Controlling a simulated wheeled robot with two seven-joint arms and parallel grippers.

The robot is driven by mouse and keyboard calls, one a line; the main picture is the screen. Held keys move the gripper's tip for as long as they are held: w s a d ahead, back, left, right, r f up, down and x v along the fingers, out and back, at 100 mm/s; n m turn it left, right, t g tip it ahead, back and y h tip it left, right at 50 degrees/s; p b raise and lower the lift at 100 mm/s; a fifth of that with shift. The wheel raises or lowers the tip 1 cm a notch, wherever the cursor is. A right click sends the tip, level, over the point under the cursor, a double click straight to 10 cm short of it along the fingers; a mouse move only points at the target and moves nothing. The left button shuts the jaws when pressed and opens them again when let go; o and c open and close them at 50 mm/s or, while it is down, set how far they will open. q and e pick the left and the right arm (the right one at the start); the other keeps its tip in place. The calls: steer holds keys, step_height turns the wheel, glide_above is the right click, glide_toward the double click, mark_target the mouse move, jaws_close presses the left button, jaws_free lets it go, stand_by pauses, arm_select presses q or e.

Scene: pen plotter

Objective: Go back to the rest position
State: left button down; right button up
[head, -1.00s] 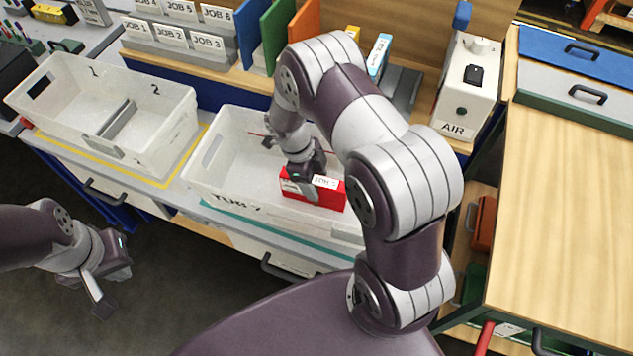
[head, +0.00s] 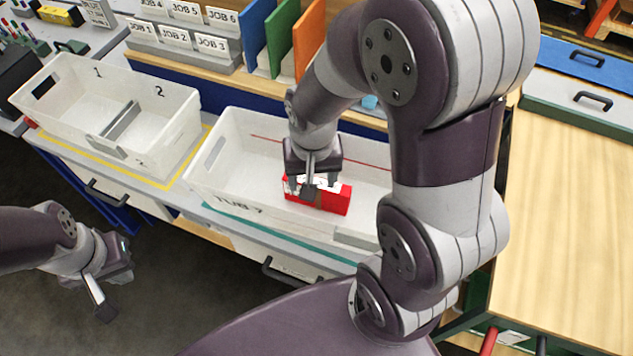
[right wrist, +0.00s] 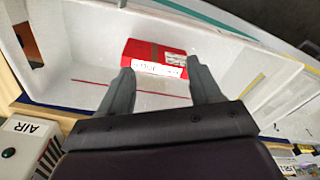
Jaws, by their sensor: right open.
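A red box (head: 330,197) with a white label lies in the white tub marked "TUB 7" (head: 215,160). The box also shows in the right wrist view (right wrist: 155,62), on the tub floor beyond the fingers. My right gripper (head: 318,187) is over the tub and partly covers the box in the head view. In the right wrist view its two fingers (right wrist: 158,85) are apart with nothing between them. My left gripper (head: 105,300) hangs at the lower left over the floor, apart from the bench. Its fingers overlap in the picture, so its opening is unclear.
A divided white tub (head: 180,125) stands on the bench left of the first. Behind are JOB card racks (head: 180,45) and coloured upright boards (head: 280,42). A wooden-topped bench (head: 570,190) is at right. An AIR unit (right wrist: 25,140) shows in the right wrist view.

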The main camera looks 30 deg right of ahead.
steer(key=s+n, duration=0.1)
steer(key=n, duration=0.1)
steer(key=s+n, duration=0.1)
steer(key=n, duration=0.1)
steer(key=shift+s+a+r+t, duration=0.1)
steer(key=shift+r+t, duration=0.05)
steer(key=shift+t, duration=0.15)
stand_by(0.8)
